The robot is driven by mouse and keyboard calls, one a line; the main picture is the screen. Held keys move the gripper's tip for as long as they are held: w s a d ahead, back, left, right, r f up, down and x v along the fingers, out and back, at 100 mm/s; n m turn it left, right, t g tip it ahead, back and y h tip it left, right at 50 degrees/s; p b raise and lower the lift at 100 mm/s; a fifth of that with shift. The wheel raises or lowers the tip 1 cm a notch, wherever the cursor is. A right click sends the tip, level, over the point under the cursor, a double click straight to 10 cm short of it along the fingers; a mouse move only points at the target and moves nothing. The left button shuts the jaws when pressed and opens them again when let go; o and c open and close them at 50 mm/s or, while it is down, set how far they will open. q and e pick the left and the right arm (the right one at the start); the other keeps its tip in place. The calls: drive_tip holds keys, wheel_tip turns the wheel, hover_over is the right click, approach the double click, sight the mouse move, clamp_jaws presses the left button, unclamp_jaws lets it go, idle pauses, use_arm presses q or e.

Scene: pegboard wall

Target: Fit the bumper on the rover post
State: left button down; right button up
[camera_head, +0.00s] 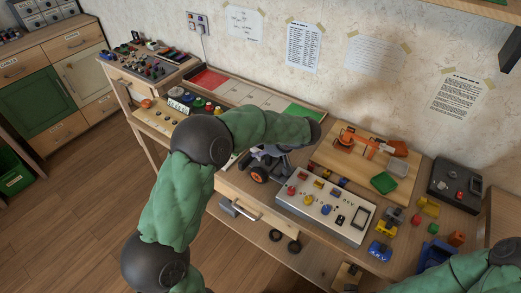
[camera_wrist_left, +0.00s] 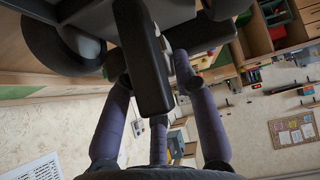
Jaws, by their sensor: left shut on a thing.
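My left gripper (camera_head: 276,150) is over the workbench, partly hidden by its own green forearm. In the left wrist view, its purple-grey fingers (camera_wrist_left: 152,78) are closed around a dark grey bar, which looks like the bumper (camera_wrist_left: 143,60). The rover (camera_head: 259,173) shows below the gripper as a dark wheel with an orange hub and a bit of body. In the left wrist view, a dark rover wheel (camera_wrist_left: 52,45) and grey body parts are close beside the bar. The post cannot be made out, nor whether the bar touches it. My right gripper is out of view.
A white control panel (camera_head: 322,208) stands right of the rover. Behind it is a wooden board (camera_head: 345,165) with an orange arm model and a green block. Several coloured parts and a dark box (camera_head: 455,185) lie to the right. A red-and-green mat (camera_head: 250,95) lies behind my forearm.

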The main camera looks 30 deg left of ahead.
use_arm(q)
drive_tip(key=shift+f, duration=0.75)
idle(1.0)
drive_tip(key=c, duration=0.9)
unclamp_jaws()
drive_tip(key=o, duration=0.4)
drive_tip(key=shift+o, duration=0.2)
drive_tip(key=shift+r+p, duration=0.85)
drive_tip(key=shift+r, duration=2.7)
